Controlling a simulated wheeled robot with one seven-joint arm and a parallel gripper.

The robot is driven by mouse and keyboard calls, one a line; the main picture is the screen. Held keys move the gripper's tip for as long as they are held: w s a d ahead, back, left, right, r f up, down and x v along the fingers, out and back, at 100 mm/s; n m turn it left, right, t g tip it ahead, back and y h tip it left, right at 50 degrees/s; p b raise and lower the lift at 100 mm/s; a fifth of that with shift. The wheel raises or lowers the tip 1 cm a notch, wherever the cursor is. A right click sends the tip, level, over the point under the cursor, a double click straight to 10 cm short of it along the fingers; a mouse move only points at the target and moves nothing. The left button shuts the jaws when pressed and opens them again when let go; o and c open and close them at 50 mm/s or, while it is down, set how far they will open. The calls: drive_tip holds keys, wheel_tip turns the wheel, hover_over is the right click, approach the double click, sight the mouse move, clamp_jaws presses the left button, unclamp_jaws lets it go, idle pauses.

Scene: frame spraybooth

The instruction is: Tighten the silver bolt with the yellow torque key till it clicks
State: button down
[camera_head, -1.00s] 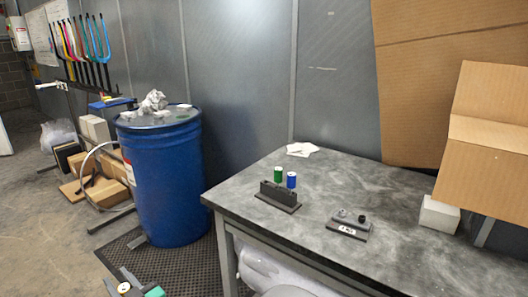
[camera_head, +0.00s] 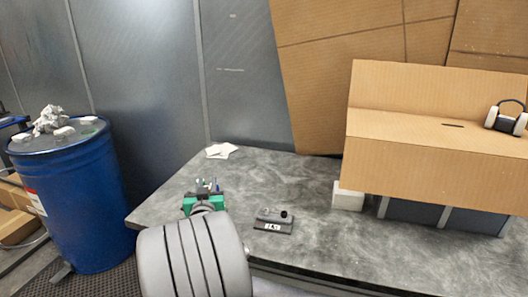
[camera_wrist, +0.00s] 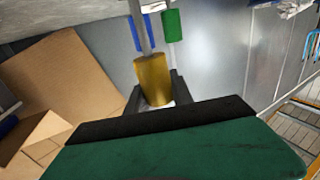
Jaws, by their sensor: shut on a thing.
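My gripper (camera_wrist: 156,98) is shut on the yellow torque key, whose gold-yellow handle (camera_wrist: 153,76) shows between dark fingers in the wrist view. A thin grey shaft runs up from the handle. In the head view my gripper (camera_head: 205,200) is over the left part of the table, left of the bolt block, and the yellow key cannot be made out. A small dark block (camera_head: 273,224) with a light label lies on the table. A small silver bolt (camera_head: 266,212) appears on it, beside a black one (camera_head: 284,213).
A blue key (camera_wrist: 140,32) and a green key (camera_wrist: 173,26) show beyond the held key; their rack is mostly hidden by my arm. The grey table (camera_head: 315,190) bears a white block (camera_head: 348,196) and a cardboard box (camera_head: 430,150). A blue drum (camera_head: 72,200) stands left.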

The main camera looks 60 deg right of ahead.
drive_tip(key=s+d+r+m+g+h+p, duration=0.1)
drive_tip(key=s+d+r+m+g, duration=0.1)
drive_tip(key=s+d, duration=0.5)
drive_tip(key=s+d+r+m+g+h+p, duration=0.1)
drive_tip(key=s+d+r+m+g, duration=0.1)
drive_tip(key=s+d, duration=0.4)
drive_tip(key=shift+s+d+r+m+g+h, duration=0.4)
drive_tip(key=shift+s+r+g, duration=0.4)
drive_tip(key=shift+s+g, duration=0.3)
drive_tip(key=shift+w+a+f, duration=0.1)
wheel_tip(320, 180, down, 5)
drive_tip(key=b, duration=0.6)
drive_tip(key=shift+a+r, duration=0.1)
drive_tip(key=shift+r, duration=0.1)
drive_tip(key=shift+b, duration=1.3)
